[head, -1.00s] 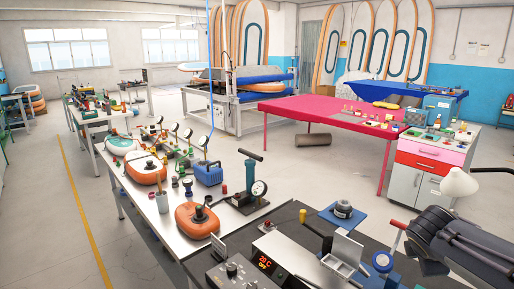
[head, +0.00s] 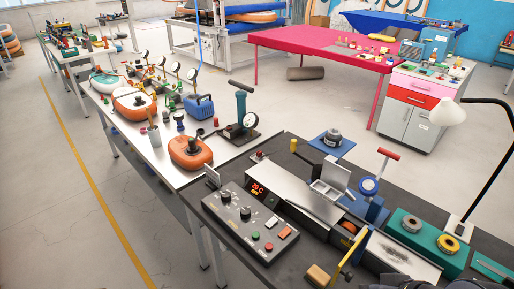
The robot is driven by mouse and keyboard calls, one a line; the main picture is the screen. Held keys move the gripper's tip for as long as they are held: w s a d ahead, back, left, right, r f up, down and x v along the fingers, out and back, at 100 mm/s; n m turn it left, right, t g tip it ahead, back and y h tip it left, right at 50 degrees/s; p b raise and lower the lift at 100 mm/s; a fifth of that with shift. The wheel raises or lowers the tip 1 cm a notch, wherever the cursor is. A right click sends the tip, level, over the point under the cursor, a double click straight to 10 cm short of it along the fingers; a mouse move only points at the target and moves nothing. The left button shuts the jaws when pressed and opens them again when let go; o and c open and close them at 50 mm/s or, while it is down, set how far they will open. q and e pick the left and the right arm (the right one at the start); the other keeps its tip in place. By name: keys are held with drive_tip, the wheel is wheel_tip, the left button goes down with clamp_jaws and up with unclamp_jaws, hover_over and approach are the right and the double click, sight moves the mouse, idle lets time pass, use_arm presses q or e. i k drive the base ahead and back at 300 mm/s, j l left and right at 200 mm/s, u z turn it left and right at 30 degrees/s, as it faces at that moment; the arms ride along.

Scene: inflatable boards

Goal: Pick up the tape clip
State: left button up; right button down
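I cannot pick out a tape clip with certainty in the head view. Neither gripper shows. A dark grey shape, possibly part of my arm, is cut off at the bottom right edge.
A long bench with orange inflatables (head: 190,152) stands left. A pink table (head: 300,39) stands behind. Floor between is mostly clear.

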sight(259, 153)
drive_tip(key=i+j, duration=1.05)
drive_tip(key=j, duration=0.25)
drive_tip(key=i+j, duration=0.15)
drive_tip(key=i, duration=0.15)
drive_tip(key=i+j, duration=0.15)
drive_tip(key=i, duration=0.2)
drive_tip(key=u, duration=0.05)
